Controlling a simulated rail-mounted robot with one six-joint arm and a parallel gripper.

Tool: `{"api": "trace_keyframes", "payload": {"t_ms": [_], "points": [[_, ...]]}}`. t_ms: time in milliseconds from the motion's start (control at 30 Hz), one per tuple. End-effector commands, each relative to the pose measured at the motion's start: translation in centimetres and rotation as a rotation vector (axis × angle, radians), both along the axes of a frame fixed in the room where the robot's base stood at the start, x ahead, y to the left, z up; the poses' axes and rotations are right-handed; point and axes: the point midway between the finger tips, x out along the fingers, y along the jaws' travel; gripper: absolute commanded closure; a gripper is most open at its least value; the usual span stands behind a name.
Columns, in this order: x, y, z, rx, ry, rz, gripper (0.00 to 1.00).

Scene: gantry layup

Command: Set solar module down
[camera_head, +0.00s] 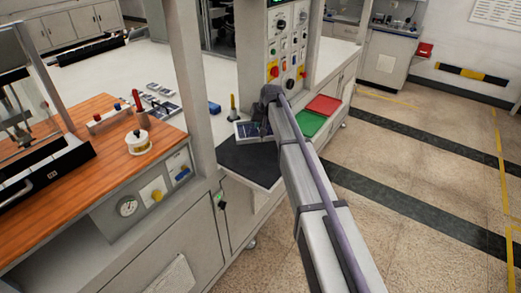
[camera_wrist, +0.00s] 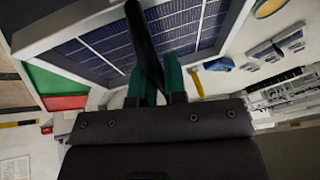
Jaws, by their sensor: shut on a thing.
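The solar module (camera_head: 247,130) has dark blue cells in a pale frame. It is at the back edge of a black mat (camera_head: 248,165) on the white bench, small and partly hidden behind my arm in the head view. I cannot tell whether it touches the surface. In the wrist view the solar module (camera_wrist: 92,48) fills the upper left, tilted in the picture. A dark finger or bar crosses in front of the cells, and the exact contact is hidden.
A green tray (camera_head: 309,124) and a red tray (camera_head: 324,105) lie to the right of the mat. A yellow-handled tool (camera_head: 233,106) stands behind the module. A control panel (camera_head: 287,48) with buttons rises behind, and a grey post (camera_head: 190,70) stands left.

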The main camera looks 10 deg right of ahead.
Motion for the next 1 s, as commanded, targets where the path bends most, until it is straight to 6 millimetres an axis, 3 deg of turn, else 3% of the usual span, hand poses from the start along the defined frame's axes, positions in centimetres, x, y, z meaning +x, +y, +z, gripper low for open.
{"api": "trace_keyframes", "payload": {"t_ms": [33, 100, 200, 333, 533, 900, 933, 1000], "points": [[0.0, 0.0, -2.5, 0.0, 0.0, 0.0, 1.0], [0.0, 0.0, -4.3, 0.0, 0.0, 0.0, 1.0], [0.0, 0.0, -5.4, 0.0, 0.0, 0.0, 1.0], [0.0, 0.0, -5.2, 0.0, 0.0, 0.0, 1.0], [0.0, 0.0, -9.0, 0.0, 0.0, 0.0, 1.0], [0.0, 0.0, -9.0, 0.0, 0.0, 0.0, 1.0], [0.0, 0.0, -9.0, 0.0, 0.0, 0.0, 0.87], [0.0, 0.0, -8.9, 0.0, 0.0, 0.0, 0.8]]}}
